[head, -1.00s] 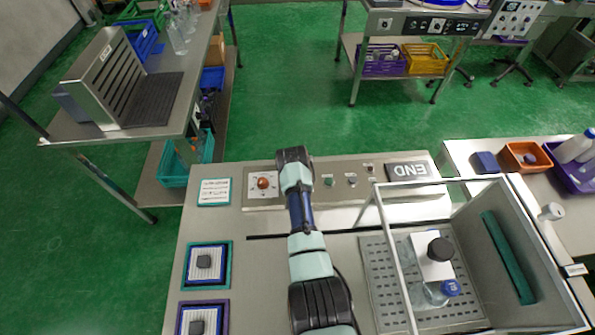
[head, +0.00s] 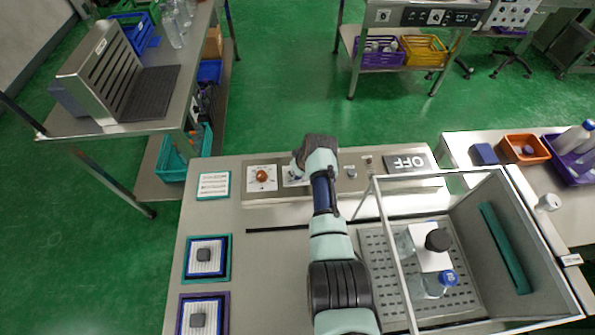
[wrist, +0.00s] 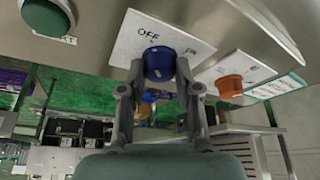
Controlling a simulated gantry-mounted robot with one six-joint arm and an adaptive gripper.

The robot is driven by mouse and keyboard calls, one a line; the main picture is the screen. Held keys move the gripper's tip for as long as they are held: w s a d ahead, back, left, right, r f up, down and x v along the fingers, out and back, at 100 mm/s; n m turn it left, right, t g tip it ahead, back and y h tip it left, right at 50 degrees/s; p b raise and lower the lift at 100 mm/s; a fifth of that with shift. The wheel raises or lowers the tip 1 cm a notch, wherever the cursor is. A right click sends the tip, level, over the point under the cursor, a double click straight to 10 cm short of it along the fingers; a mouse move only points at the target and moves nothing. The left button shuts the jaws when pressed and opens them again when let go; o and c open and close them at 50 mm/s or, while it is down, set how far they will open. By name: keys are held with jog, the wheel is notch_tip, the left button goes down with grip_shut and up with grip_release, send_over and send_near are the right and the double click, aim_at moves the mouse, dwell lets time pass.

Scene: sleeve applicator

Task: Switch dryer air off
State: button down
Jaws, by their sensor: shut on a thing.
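In the wrist view a blue knob (wrist: 159,63) sits on a white plate (wrist: 130,38) marked "OFF" on its left side; the other marking is partly hidden. My gripper (wrist: 157,74) is shut on the blue knob, one finger on each side. In the head view my arm's end covers the knob, and only part of its white plate (head: 293,177) shows. The panel display (head: 408,162) reads "OFF", upside down in the picture.
An orange knob (head: 262,175) on its own plate is left of my gripper in the head view; it also shows in the wrist view (wrist: 229,86). A green button (wrist: 48,15) is close by. A framed enclosure (head: 440,175) with bottles stands right of my arm.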

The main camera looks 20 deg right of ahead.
dwell(0.4)
jog(key=c, duration=0.8)
grip_release()
jog(key=v, duration=1.2)
